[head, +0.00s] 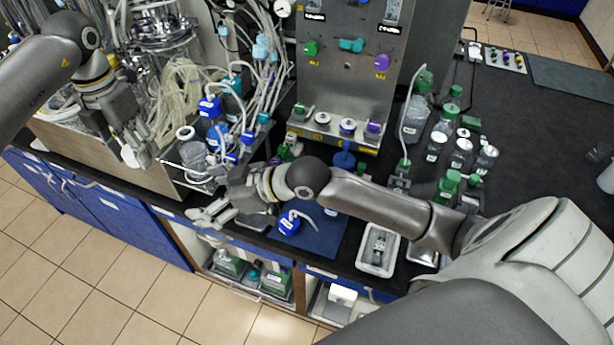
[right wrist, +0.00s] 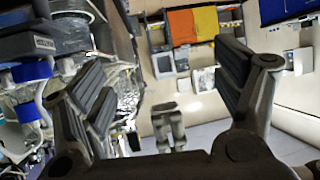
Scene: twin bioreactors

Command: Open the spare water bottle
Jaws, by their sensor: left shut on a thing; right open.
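No label lets me tell which bottle is the spare water bottle. A clear vessel with a white ring at its top (head: 186,133) stands at the bench's front edge, right of my left gripper (head: 132,147). That gripper is shut on a small pale thing, possibly a cap, too small to identify. My right gripper (head: 207,211) is open and empty, reaching past the bench's front edge; its spread fingers also show in the right wrist view (right wrist: 168,95), with nothing between them. Clear bottles with white tops (head: 461,150) stand far right.
The steel control panel (head: 345,70) rises at the back middle. Tubing and blue-capped bottles (head: 210,107) crowd the left. A white tray (head: 377,252) holds a small item near the front edge. Green-capped bottles (head: 447,184) stand right. The dark bench top (head: 550,125) is largely clear far right.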

